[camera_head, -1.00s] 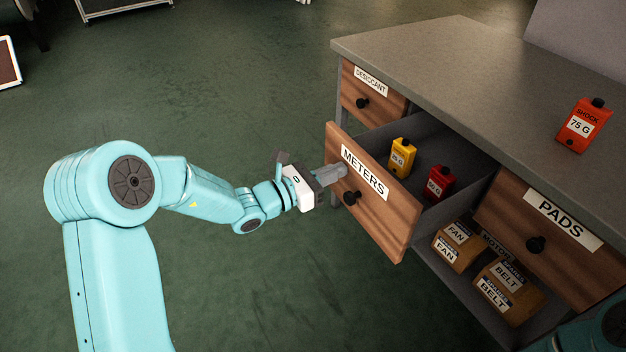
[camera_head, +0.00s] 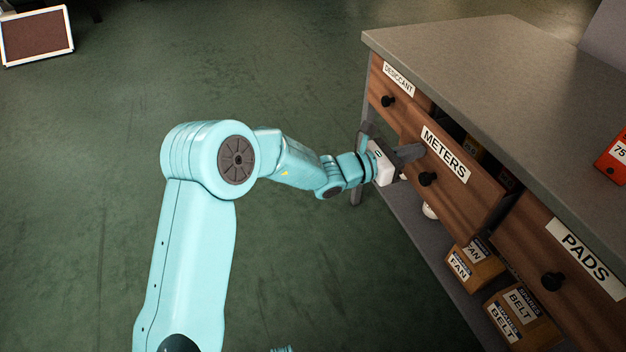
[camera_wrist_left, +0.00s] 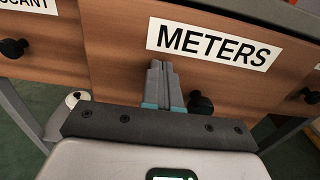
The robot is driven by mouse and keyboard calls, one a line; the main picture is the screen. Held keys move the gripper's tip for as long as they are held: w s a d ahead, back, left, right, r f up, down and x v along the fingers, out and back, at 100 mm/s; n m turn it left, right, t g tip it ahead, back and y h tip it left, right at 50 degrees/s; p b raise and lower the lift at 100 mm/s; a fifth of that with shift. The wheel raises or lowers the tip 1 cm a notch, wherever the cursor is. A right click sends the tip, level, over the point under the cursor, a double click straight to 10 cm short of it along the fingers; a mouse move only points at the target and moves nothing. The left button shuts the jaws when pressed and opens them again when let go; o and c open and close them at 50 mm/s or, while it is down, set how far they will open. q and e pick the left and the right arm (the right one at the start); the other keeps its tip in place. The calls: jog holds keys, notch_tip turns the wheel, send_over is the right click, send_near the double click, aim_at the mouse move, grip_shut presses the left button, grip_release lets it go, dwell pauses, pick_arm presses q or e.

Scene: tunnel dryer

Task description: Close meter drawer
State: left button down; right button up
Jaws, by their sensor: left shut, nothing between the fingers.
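The METERS drawer (camera_head: 460,185) has a wooden front, a white label and a dark knob (camera_head: 428,179). It stands slightly out from the bench, with a narrow gap above its front where its contents show dimly. My left gripper (camera_head: 408,153) is shut and empty, with its fingertips at the drawer front, left of the knob. In the left wrist view the shut fingers (camera_wrist_left: 161,88) point at the wood below the METERS label (camera_wrist_left: 212,45), left of the knob (camera_wrist_left: 201,104). Whether they touch the wood is hard to tell.
The DESICCANT drawer (camera_head: 397,92) is at the left and the PADS drawer (camera_head: 560,270) at the right. Boxes labelled FAN (camera_head: 473,268) and BELT (camera_head: 520,312) are on the lower shelf. An orange 75 G shock meter (camera_head: 614,157) stands on the bench top (camera_head: 480,70).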

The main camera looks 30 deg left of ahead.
aim_at(432, 147)
pick_arm(q)
jog(key=x, duration=0.5)
jog(key=shift+w+d, duration=0.1)
jog(key=shift+r+x, duration=0.25)
jog(key=shift+x, duration=0.95)
jog(key=shift+d+r, duration=0.1)
